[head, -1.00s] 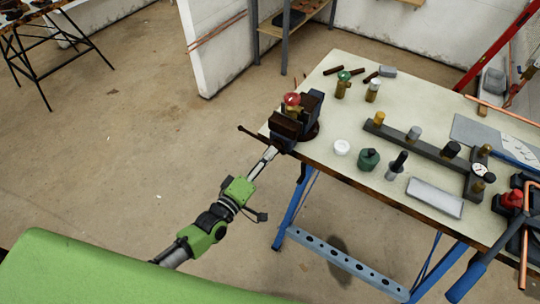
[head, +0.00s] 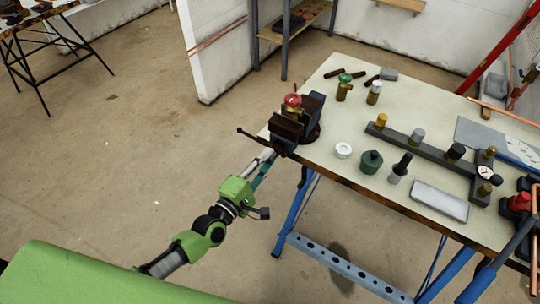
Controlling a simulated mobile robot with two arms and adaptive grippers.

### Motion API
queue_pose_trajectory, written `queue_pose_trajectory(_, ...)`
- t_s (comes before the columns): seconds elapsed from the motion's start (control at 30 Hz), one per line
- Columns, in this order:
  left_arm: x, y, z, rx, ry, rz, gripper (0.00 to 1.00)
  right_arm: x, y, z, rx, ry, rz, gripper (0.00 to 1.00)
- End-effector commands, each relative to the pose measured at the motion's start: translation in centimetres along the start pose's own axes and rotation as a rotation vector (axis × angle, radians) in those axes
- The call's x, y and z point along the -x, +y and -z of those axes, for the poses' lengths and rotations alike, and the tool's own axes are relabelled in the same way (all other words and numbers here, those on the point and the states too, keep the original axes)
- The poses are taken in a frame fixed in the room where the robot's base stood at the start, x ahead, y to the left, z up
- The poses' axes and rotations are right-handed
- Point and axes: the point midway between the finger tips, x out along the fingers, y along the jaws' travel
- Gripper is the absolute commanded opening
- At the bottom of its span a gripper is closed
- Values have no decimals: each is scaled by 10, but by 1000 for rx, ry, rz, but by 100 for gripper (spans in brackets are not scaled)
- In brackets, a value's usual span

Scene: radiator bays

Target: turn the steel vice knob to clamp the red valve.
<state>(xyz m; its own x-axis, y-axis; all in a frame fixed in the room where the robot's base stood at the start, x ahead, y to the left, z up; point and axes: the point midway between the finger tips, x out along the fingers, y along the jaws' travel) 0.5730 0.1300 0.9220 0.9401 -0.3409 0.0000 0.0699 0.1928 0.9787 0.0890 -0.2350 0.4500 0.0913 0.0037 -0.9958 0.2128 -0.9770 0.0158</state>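The vice (head: 286,128) is dark blue and rusty brown, fixed at the left corner of the workbench. The red valve (head: 293,100), with a brass body, stands upright between its jaws; whether the jaws touch it I cannot tell. A dark bar handle (head: 249,136) sticks out to the left of the vice. The steel knob itself does not show clearly. My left gripper (head: 266,166) is at the vice's front, just below the jaw and handle. Its fingertips are partly hidden there, so its opening and any contact are unclear. My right gripper is not in view.
Blue trestle legs (head: 294,212) stand below. Open floor lies left.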

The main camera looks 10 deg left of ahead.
Motion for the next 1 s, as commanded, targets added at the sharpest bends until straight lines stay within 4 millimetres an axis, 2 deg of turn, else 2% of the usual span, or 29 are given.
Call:
queue_pose_trajectory(0.17, 0, 0, 0, -8, 0, 0, 0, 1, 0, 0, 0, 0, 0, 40)
queue_pose_trajectory(0.27, 0, 2, -1, -107, 1, 0, 0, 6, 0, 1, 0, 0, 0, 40)
queue_pose_trajectory(0.6, 0, 2, -1, -863, 0, 2, 0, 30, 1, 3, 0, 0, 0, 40)
queue_pose_trajectory(1.0, 1, -1, 0, -1738, -1, 2, 0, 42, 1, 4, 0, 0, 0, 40)
